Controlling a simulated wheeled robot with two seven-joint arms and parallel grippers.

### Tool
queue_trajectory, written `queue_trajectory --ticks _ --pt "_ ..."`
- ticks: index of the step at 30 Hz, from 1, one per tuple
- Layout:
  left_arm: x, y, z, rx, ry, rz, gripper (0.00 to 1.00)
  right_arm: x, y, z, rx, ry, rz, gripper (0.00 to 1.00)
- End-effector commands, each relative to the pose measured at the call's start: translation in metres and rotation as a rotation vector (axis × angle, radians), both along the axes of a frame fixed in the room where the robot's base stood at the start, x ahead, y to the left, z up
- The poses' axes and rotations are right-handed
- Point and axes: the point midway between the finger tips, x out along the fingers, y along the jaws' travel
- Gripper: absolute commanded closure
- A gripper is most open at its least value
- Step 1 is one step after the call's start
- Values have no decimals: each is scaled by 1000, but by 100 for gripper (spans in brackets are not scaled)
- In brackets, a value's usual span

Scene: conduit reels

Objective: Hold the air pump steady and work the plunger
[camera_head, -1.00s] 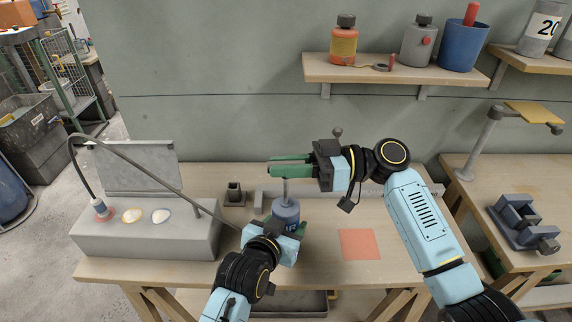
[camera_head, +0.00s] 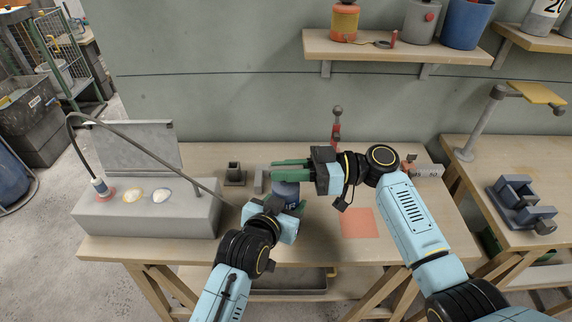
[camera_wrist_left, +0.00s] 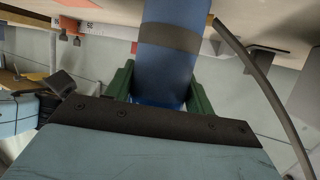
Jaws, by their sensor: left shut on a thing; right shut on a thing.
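The air pump (camera_head: 288,190) is a blue cylinder standing on the workbench, partly hidden by both grippers. My left gripper (camera_head: 286,210) is shut around its body. In the left wrist view the blue body (camera_wrist_left: 165,75), with a grey band, sits between my green fingers. My right gripper (camera_head: 290,170) is shut just above the top of the pump. Its green fingers hide the plunger handle that they hold. Almost no plunger rod shows between these fingers and the pump body.
A thin grey hose (camera_head: 150,147) arches from beside the pump to a grey box (camera_head: 150,215) at left. A red square (camera_head: 358,223) lies flat at right. A knobbed red-and-grey thing (camera_head: 336,130) stands behind my right gripper.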

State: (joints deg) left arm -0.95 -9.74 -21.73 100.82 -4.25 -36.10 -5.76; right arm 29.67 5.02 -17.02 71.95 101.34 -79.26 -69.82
Motion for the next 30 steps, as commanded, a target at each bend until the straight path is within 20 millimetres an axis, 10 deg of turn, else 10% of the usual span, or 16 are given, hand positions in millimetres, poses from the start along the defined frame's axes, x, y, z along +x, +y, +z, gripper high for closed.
queue_trajectory --ticks 6,17,30 --pt "-1 -1 0 -2 0 -1 79 -1 -1 -8 -12 11 -2 60" --pt "0 0 0 0 0 -1 79 0 -5 -5 -8 7 -3 59" --pt "0 0 0 1 0 0 79 5 -87 -6 -11 8 -4 59"
